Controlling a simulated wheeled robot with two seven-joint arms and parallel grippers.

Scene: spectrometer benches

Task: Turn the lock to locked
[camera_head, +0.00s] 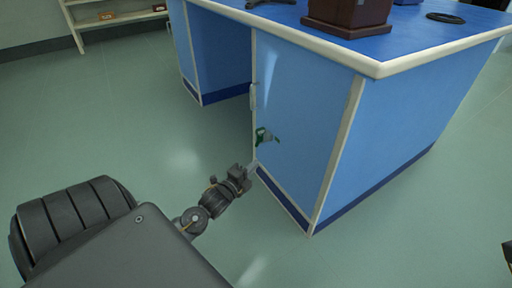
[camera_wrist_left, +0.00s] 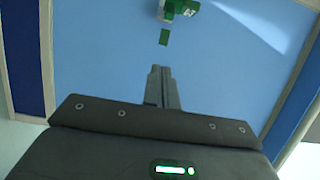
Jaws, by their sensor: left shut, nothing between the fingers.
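The lock (camera_head: 264,136) is a small green piece on the blue cabinet door (camera_head: 290,120), below a pale upright handle (camera_head: 253,97). In the left wrist view the green lock (camera_wrist_left: 182,8) shows at the top edge, partly cut off, with a separate small green patch (camera_wrist_left: 164,37) beneath it. My left gripper (camera_head: 251,169) is shut and empty, close to the door and below the lock. In the left wrist view its fingertips (camera_wrist_left: 161,68) point toward the green patch, with a gap between. I cannot tell which setting the lock shows. My right gripper is not in view.
The bench top (camera_head: 420,40) carries a brown box (camera_head: 345,14) and a black ring (camera_head: 445,18). Its white corner juts out above the door. A low shelf (camera_head: 110,18) stands at the far wall. The green floor left of the bench is clear.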

